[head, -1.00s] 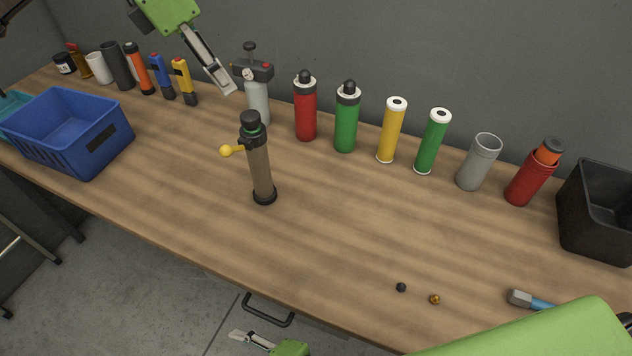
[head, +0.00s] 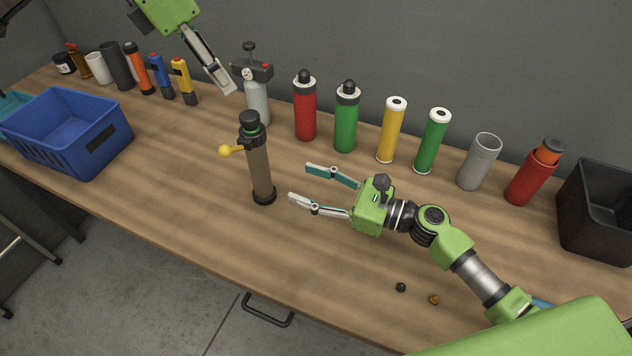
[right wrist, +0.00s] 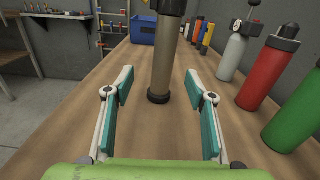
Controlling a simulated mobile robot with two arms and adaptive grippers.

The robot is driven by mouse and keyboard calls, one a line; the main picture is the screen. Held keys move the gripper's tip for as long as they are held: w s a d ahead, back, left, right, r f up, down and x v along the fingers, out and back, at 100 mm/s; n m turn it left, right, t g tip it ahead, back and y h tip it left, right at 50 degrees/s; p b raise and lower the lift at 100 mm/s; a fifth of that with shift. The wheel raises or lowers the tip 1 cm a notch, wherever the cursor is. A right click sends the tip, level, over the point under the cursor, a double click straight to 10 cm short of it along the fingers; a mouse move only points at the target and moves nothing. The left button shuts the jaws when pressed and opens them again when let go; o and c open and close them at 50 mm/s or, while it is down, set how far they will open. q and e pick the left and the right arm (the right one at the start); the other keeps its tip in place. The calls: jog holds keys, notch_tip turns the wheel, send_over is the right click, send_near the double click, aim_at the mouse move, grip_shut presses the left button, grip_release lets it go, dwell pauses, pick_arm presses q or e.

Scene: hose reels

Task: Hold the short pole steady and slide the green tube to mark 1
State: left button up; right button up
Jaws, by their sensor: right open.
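The short pole (head: 260,172) stands upright on the table on a black foot, with a black collar, a yellow ball knob and a thin green band near its top. In the right wrist view the pole (right wrist: 162,65) stands ahead between the fingers, its top cut off. My right gripper (head: 300,184) is open and empty, low over the table just right of the pole, fingers towards it. A green tube (head: 432,142) with white ends stands in the back row. My left gripper (head: 222,84) hangs above the back row, left of the pole; its finger gap is unclear. I make out no mark 1.
Red (head: 305,112) and green (head: 346,122) bottles, a yellow tube (head: 391,132) and a grey cup (head: 479,165) line the back. A blue crate (head: 112,135) is left, a black bin (head: 566,215) right.

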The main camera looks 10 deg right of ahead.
aim_at(268, 168)
jog(key=x, duration=0.8)
jog(key=w+x, duration=0.1)
jog(key=x, duration=0.4)
jog(key=shift+d+f, duration=0.15)
jog(key=shift+d, duration=0.15)
